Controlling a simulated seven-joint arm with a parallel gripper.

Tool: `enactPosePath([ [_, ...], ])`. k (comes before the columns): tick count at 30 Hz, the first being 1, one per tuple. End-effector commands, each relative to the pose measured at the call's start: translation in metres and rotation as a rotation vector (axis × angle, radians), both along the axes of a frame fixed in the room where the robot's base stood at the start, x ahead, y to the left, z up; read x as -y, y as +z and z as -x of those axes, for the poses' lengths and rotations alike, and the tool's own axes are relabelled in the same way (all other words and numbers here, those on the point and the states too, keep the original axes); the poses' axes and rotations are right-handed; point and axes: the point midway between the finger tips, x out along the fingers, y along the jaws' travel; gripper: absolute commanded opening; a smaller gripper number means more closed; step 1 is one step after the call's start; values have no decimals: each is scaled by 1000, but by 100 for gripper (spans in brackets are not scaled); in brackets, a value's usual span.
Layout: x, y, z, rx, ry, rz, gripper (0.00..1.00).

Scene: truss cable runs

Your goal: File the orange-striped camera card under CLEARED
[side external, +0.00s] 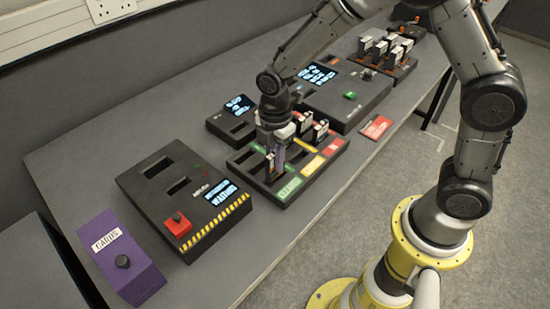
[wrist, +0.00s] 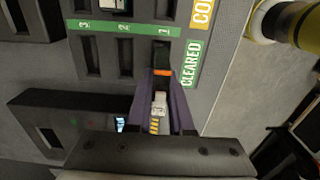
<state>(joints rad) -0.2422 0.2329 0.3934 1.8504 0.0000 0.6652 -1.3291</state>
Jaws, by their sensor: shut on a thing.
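My gripper (side external: 275,158) is over the green-strip row of the black sorting tray (side external: 285,202). In the wrist view its purple fingers (wrist: 163,82) are shut on the orange-striped camera card (wrist: 162,72), whose orange band shows between the fingertips. The CLEARED label (wrist: 190,64) is just right of the card, beside a green strip (wrist: 125,29) numbered 1, 2 and 3. The card is at the column marked 1, with a dark slot opening (wrist: 161,50) directly above it in the picture. I cannot tell whether its lower edge is inside a slot.
Other cards (side external: 318,130) stand in the tray's back rows, close to my gripper. A black console with a WAITING screen (side external: 221,193) and a purple CARDS box (side external: 122,258) are to the left. A red card (side external: 376,127) lies on the table at right.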

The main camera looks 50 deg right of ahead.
Motion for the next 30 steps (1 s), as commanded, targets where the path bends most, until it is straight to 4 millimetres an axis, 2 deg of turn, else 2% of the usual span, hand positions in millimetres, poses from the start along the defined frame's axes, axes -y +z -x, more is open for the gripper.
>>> enactPosePath([
  [30, 0, -9, 0, 1, 0, 0, 0],
])
